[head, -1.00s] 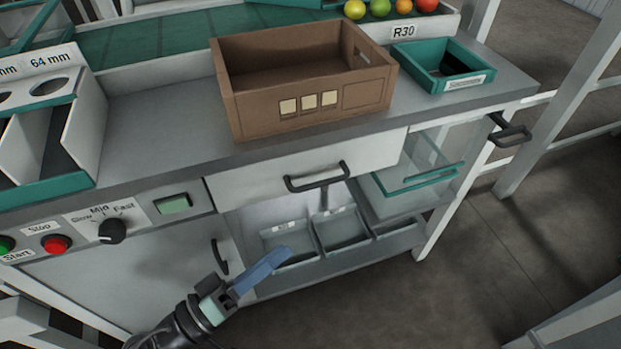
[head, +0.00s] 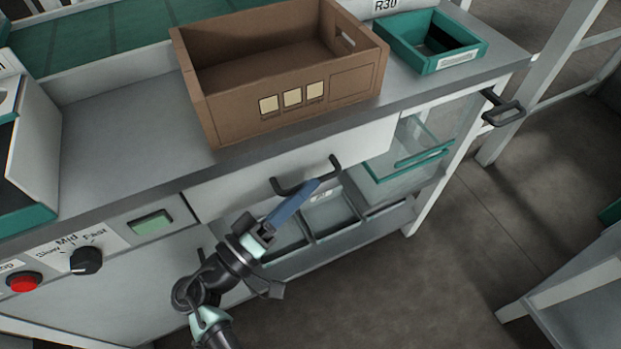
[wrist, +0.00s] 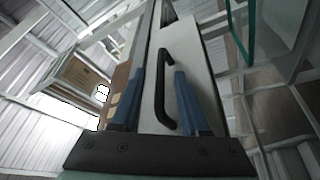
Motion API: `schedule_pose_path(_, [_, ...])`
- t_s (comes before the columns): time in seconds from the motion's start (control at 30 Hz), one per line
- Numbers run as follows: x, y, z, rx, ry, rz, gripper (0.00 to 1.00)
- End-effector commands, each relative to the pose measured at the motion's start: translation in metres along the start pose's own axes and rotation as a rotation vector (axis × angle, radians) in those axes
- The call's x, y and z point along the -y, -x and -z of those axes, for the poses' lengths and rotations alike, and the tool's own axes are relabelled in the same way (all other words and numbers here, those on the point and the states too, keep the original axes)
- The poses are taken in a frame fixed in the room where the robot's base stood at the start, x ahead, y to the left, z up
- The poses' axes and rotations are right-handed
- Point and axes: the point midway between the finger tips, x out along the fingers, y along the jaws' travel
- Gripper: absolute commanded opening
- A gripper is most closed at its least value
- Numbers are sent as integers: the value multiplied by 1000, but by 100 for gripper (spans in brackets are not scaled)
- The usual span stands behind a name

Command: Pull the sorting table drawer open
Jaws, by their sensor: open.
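The sorting table drawer (head: 240,186) has a pale front just under the worktop and looks flush with the table. Its dark bar handle (head: 305,186) stands out from the front. My gripper (head: 311,189) reaches up from below, its blue fingertips at the handle, overlapping it in the head view. In the wrist view my gripper (wrist: 158,72) is open, and the handle (wrist: 163,92) shows between the two blue fingers, nearer the right one. The drawer front (wrist: 196,62) lies behind it. I cannot tell whether either finger touches the handle.
A brown crate (head: 225,123) stands on the worktop (head: 110,140) above the drawer. A teal bin (head: 462,63) is to its right. Open trays (head: 335,217) sit on the shelf below. Another handle (head: 503,110) juts out at the table's right end.

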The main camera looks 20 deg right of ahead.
Motion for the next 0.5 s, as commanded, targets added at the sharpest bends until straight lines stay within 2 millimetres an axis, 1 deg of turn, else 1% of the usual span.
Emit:
schedule_pose_path(0.03, [0, -8, 0, 2, 0, -2, 45])
schedule_pose_path(0.1, [0, -15, 0, 1, 0, -1, 45])
schedule_pose_path(0.2, [0, -21, 0, 1, 0, -1, 45])
schedule_pose_path(0.5, [0, -23, 0, -1, 0, 1, 45])
